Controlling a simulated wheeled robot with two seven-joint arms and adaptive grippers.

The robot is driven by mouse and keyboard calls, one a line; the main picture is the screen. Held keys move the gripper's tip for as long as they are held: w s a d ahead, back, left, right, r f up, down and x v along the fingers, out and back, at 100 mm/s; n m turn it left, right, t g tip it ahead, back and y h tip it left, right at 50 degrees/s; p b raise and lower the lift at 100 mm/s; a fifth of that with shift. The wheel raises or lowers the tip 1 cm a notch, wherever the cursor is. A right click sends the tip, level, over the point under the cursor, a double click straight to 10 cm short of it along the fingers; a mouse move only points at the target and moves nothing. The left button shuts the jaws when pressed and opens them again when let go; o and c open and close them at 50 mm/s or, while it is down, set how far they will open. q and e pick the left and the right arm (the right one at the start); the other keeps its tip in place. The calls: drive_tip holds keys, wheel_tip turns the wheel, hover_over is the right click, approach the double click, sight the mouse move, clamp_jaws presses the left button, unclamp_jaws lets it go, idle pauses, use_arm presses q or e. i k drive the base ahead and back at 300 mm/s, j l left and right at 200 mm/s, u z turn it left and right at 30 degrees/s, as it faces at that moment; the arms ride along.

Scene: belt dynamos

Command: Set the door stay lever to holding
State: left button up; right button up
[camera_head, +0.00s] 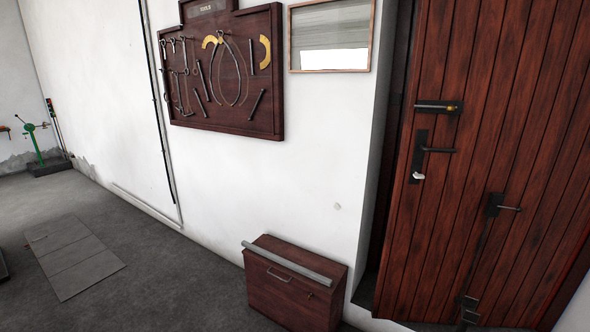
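A red-brown plank door (540,120) fills the right side of the head view. It seems to stand ajar, with a dark gap along its left edge. A small dark lever (509,208) sticks out to the right from a plate low on the door. A thin rod runs down from that plate to a dark metal fitting (470,308) near the floor; this looks like the door stay. Higher up are a bolt with a brass knob (452,107) and a dark handle (438,149) on a plate with a white piece below. Neither of my grippers is in view.
A wooden box (290,295) with a pale bar on top stands against the wall left of the door. A tool board (225,75) and a framed panel (332,38) hang above. A flat grey panel (75,255) lies on the floor. Open floor (165,285) lies left of the box.

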sight(518, 209)
drive_tip(key=z, duration=1.45)
drive_tip(key=l+u, duration=0.4)
drive_tip(key=l, duration=1.25)
drive_tip(key=k, duration=0.05)
